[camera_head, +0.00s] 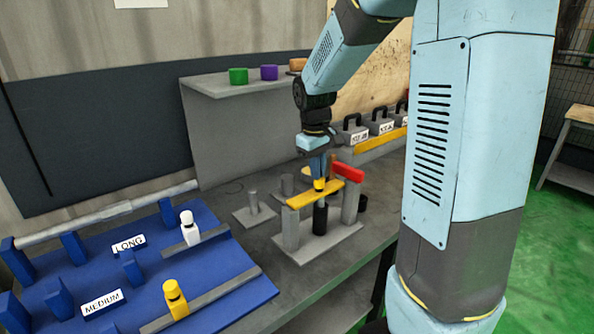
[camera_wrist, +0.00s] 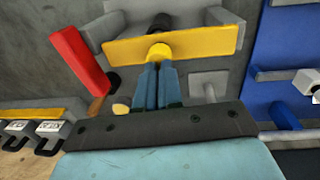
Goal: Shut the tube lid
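A yellow bar (camera_head: 315,194) lies level across upright grey posts on a grey base plate (camera_head: 335,240). It also shows in the wrist view (camera_wrist: 205,42). A black cylinder (camera_head: 320,219) stands under the bar, and its dark end shows beyond the bar in the wrist view (camera_wrist: 160,22). I cannot tell for sure which part is the tube lid. My gripper (camera_head: 319,176) points down at the bar's middle, right over the black cylinder.
A red bar (camera_head: 347,173) sticks out beside the yellow bar. A smaller grey plate with a post (camera_head: 254,208) stands to the left. Blue racks with white (camera_head: 190,228) and yellow (camera_head: 175,298) pieces fill the left front. Handled blocks (camera_head: 355,130) stand at the back.

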